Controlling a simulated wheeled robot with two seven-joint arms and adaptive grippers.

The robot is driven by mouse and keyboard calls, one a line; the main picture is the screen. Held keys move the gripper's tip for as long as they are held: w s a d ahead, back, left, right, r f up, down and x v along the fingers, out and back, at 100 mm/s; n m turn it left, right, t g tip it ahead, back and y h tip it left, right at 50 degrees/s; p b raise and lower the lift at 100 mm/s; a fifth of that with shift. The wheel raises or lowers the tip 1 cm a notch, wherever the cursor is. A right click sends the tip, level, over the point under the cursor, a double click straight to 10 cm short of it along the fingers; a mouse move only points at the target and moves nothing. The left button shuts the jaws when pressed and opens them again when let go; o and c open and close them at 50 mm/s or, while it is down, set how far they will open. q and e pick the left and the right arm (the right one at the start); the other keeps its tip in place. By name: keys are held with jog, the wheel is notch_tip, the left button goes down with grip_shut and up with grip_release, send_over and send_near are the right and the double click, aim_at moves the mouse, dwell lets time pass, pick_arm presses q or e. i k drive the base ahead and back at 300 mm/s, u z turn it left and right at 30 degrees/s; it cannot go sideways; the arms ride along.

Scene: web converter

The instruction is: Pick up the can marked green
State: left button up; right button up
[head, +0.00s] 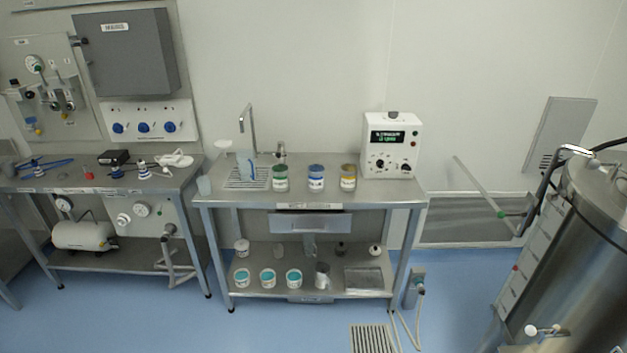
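The can marked green (280,178) stands upright on the top of the middle steel table (240,198). It is a white can with a green top and band. A blue-marked can (316,178) and a yellow-marked can (348,177) stand to its right in a row, with gaps between them. Neither of my grippers shows in the head view.
A tap (248,130) and a drain grid stand left of the green can. A white instrument box (391,146) stands at the right end. Several teal-topped tubs (268,278) sit on the lower shelf. A steel tank (585,240) stands at right. Blue floor in front is mostly clear.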

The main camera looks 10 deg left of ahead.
aim_at(280, 171)
jog(key=z, duration=0.35)
jog(key=i, duration=2.95)
jog(key=u, duration=1.05)
